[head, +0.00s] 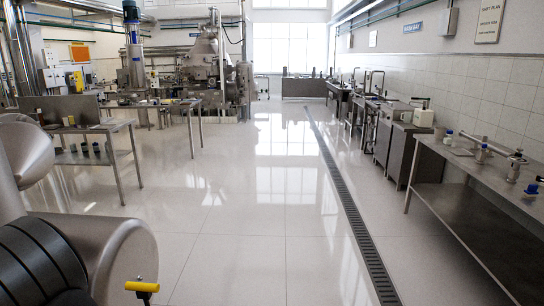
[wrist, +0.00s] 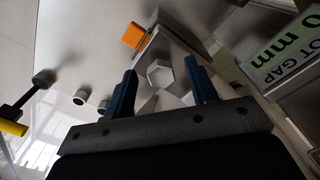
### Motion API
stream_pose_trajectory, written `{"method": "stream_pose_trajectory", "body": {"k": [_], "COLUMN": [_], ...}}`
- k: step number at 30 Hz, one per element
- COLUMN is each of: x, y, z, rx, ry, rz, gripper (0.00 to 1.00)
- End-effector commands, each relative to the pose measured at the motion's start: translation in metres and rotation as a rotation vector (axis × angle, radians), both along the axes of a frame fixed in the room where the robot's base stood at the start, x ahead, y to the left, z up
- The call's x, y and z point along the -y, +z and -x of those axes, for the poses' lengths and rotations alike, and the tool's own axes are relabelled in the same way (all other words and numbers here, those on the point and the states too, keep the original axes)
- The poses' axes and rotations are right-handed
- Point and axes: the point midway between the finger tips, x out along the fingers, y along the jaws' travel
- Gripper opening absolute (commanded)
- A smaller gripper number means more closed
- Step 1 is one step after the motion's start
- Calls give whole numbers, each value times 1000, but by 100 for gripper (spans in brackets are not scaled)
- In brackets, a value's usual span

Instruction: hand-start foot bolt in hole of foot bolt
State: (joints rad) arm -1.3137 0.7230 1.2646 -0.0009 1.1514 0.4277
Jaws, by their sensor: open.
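In the wrist view, my gripper (wrist: 161,68) shows two dark blue fingers, spread apart with a clear gap. A pale grey hexagonal bolt head (wrist: 160,74), which looks like the foot bolt, appears between and beyond the fingertips, beside grey metal plates. Neither finger visibly touches it. Its shank and the bolt hole cannot be made out. I cannot tell whether the bolt sits in a hole. The gripper, the bolt and the hole do not show in the head view, where my arm fills the lower left.
In the wrist view, an orange block (wrist: 134,35) lies beyond the fingers and a green "FOOT GAP" sign (wrist: 285,48) stands at right. A yellow-ended handle (wrist: 13,128) is at left. In the head view, a steel bench (head: 480,165) lines the right wall; the middle floor is clear.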

Motion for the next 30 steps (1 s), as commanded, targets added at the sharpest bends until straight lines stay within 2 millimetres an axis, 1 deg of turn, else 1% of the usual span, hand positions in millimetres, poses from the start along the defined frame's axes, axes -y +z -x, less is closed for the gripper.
{"method": "stream_pose_trajectory", "body": {"k": [4, 8, 15, 21, 25, 30], "x": [0, 0, 0, 0, 0, 0], "y": [10, 32, 92, 137, 158, 172], "z": [0, 0, 0, 0, 0, 1], "rx": [0, 1, 2, 1, 0, 1], "ry": [0, 0, 0, 0, 0, 0], "rz": [-2, -3, -5, -4, -2, -1], "gripper": [52, 52, 52, 52, 52, 52]}}
